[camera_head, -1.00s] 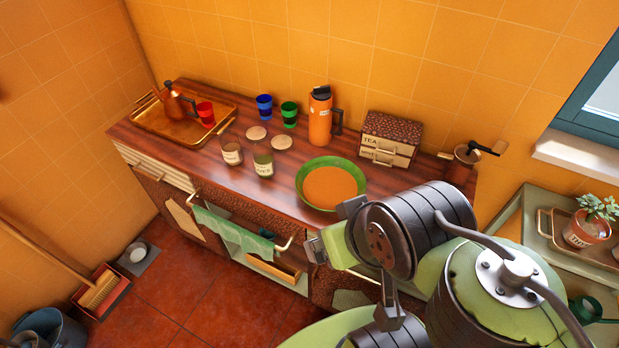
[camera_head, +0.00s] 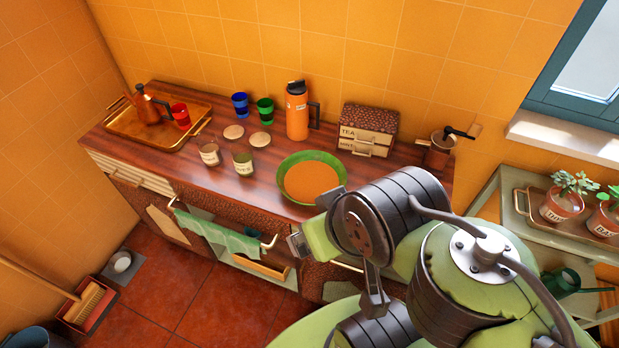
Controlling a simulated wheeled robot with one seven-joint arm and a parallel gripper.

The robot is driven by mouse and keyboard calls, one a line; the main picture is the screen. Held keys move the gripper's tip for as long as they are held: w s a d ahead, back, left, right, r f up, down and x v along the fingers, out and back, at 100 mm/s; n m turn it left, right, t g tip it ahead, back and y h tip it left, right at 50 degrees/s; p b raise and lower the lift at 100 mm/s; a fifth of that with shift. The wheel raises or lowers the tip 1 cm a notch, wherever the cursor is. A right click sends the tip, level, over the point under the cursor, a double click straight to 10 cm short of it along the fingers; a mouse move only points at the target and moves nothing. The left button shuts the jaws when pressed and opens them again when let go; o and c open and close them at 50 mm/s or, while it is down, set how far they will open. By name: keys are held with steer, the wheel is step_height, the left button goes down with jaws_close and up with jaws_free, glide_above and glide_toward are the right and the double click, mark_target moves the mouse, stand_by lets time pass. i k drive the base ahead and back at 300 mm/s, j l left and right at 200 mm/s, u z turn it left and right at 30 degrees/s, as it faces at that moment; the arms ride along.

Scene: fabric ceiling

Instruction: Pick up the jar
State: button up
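Two small labelled jars, one on the left (camera_head: 210,154) and one on the right (camera_head: 243,162), stand upright and open-topped on the wooden counter. I cannot tell which one is the task's jar. Two round pale lids, a left one (camera_head: 233,131) and a right one (camera_head: 260,139), lie just behind them. My gripper (camera_head: 298,244) is at the end of my green and dark grey arm, to the right of the jars and nearer to me, apart from them. Its fingers are mostly hidden by the arm, so I cannot see their opening.
A green bowl (camera_head: 338,164) with orange inside stands right of the jars. Behind are blue (camera_head: 240,104) and green (camera_head: 265,110) cups, an orange flask (camera_head: 297,112) and a tea box (camera_head: 366,128). A brass tray (camera_head: 120,128) is at the left. Bare counter lies before the jars.

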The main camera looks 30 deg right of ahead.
mark_target(244, 159)
steer(key=i+j+z, duration=0.1)
steer(key=i+j, duration=0.15)
steer(key=i+j+z, duration=0.1)
steer(key=i+j, duration=0.15)
steer(key=j, duration=0.2)
steer(key=i+j+z, duration=0.1)
steer(key=j, duration=0.25)
steer(key=i+j+z, duration=0.1)
steer(key=i+j, duration=0.2)
steer(key=i+j+z, duration=0.1)
steer(key=j, duration=0.45)
steer(key=i, duration=0.1)
